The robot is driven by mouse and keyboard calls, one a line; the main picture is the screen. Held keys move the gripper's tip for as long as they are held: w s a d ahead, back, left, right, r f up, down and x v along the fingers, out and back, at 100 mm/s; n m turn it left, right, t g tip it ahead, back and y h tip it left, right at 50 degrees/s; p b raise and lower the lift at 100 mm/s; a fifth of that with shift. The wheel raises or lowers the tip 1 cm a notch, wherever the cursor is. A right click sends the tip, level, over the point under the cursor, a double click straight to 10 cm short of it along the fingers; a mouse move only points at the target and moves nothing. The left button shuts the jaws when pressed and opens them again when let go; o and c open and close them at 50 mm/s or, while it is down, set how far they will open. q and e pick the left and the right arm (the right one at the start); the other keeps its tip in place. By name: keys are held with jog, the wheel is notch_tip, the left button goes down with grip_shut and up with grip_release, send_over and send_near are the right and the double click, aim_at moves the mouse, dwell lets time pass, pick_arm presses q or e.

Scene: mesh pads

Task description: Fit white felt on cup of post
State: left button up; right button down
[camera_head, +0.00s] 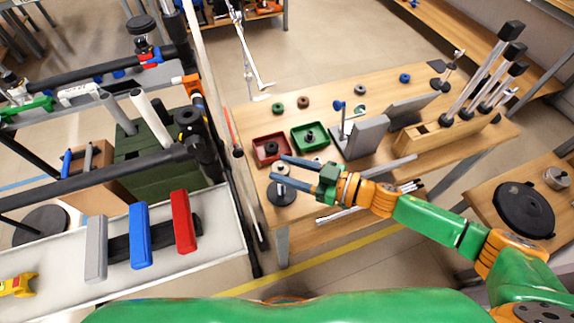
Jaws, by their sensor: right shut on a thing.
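My right gripper (277,167) reaches in from the right over the table's near left corner. Its two long blue-grey fingers stand apart, one on each side of a small pale piece, which looks like the white felt (282,169); they are shut on it. The post (281,187) stands on a round dark base just below the fingers in the picture. The pale piece appears at or just above the post's top; whether it touches the cup is too small to tell. The fingers partly hide the cup. My left gripper is out of view.
Coloured rings (303,102) lie farther back. A grey bracket (361,138) and a wooden rack (428,137) stand to the right. A white-topped bench (225,233) is at left.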

jog(key=shift+f, duration=0.45)
jog(key=shift+c, duration=1.4)
grip_release()
jog(key=shift+d, duration=0.1)
jog(key=b+v, duration=0.1)
jog(key=v, duration=0.6)
